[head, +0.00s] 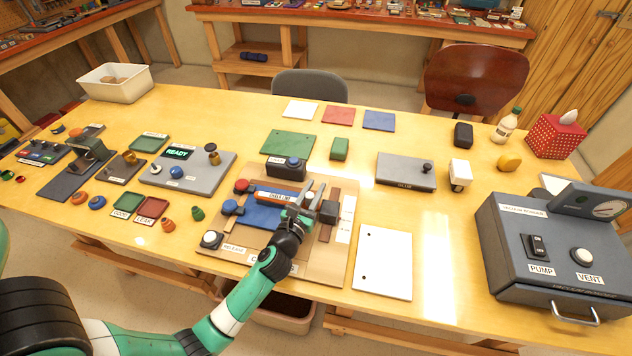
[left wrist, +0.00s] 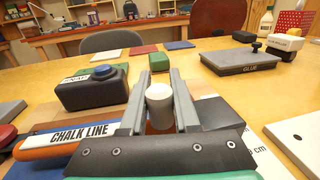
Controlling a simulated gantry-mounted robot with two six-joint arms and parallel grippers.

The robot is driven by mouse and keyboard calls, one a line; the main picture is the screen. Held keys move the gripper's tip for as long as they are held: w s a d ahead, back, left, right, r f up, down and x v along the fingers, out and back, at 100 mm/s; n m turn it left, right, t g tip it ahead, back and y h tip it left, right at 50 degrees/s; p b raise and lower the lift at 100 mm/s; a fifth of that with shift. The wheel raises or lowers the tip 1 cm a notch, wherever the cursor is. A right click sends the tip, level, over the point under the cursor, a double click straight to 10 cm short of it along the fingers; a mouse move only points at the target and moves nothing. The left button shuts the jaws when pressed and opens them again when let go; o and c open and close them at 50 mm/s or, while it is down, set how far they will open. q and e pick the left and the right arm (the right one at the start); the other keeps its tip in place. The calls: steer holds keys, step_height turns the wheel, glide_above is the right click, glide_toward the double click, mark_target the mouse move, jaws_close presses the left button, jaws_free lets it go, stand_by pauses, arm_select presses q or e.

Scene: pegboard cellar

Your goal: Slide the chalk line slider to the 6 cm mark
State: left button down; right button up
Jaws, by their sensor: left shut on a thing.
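The orange chalk line (head: 273,195), labelled CHALK LINE, lies on a tan board (head: 232,253) in the middle of the table. It also shows at the left of the left wrist view (left wrist: 88,134). My left gripper (head: 312,196) is over the right end of the chalk line. In the left wrist view its two grey fingers (left wrist: 160,92) are shut on a white-topped upright knob (left wrist: 159,105), apparently the slider's. A white scale strip (head: 346,220) runs along the board's right side. Its cm print is partly visible, but I cannot read the slider's mark. My right gripper is not in view.
A dark box with a blue button (head: 288,168) stands just behind the chalk line. A white-button box (head: 212,240) sits at the board's front left. A white sheet (head: 384,262) lies to the right, and a vacuum unit (head: 545,255) stands farther right.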

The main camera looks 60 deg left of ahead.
arm_select(q)
steer(key=shift+w+a, duration=0.1)
steer(key=c, duration=0.6)
jaws_free()
steer(key=shift+c, duration=0.2)
steer(key=v, duration=1.1)
steer(key=shift+s+d, duration=0.25)
steer(key=shift+d, duration=0.05)
